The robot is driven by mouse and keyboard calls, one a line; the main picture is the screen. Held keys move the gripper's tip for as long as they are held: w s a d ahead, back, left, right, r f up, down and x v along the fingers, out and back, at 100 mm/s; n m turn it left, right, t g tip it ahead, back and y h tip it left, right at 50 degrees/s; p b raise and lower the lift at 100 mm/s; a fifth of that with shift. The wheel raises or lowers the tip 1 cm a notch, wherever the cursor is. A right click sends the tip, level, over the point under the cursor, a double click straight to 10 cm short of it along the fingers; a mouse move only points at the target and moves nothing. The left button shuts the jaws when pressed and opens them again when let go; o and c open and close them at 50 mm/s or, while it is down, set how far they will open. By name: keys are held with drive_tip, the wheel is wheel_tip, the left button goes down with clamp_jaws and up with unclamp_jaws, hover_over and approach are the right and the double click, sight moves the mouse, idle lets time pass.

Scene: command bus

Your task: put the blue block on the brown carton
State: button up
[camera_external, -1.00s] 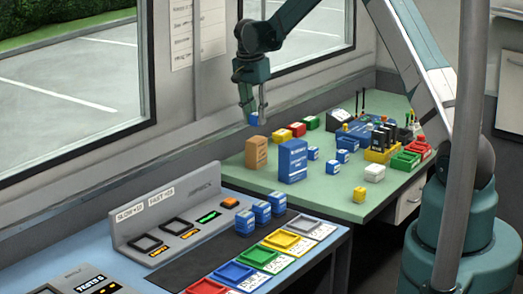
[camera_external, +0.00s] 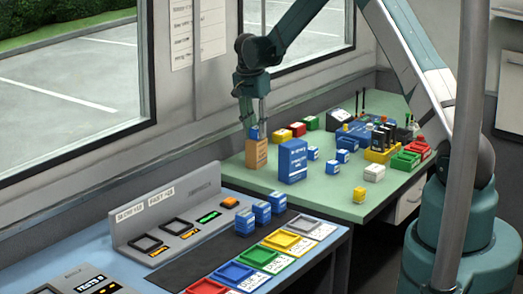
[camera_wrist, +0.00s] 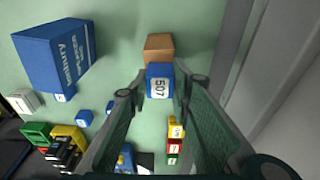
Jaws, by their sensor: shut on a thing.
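The brown carton (camera_external: 257,156) stands upright on the green table near the window wall. My gripper (camera_external: 258,126) is directly over it, pointing down and shut on the blue block (camera_external: 252,134). The block is at the carton's top; I cannot tell whether it rests on it or is just above. In the wrist view, the blue block (camera_wrist: 159,86), marked 507, is between the fingertips (camera_wrist: 160,88). The brown carton (camera_wrist: 159,45) shows past the block, partly hidden by it.
A tall blue box (camera_external: 293,160) stands just right of the carton. Red, yellow and green blocks (camera_external: 297,129) are behind. The window wall is close on the left.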

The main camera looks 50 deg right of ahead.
drive_tip(key=shift+f, duration=0.1)
drive_tip(key=o, duration=0.9)
drive_tip(key=r, duration=0.4)
drive_tip(key=a+r, duration=0.1)
drive_tip(key=r, duration=0.7)
drive_tip(key=shift+a+r, duration=0.1)
drive_tip(key=shift+a, duration=0.3)
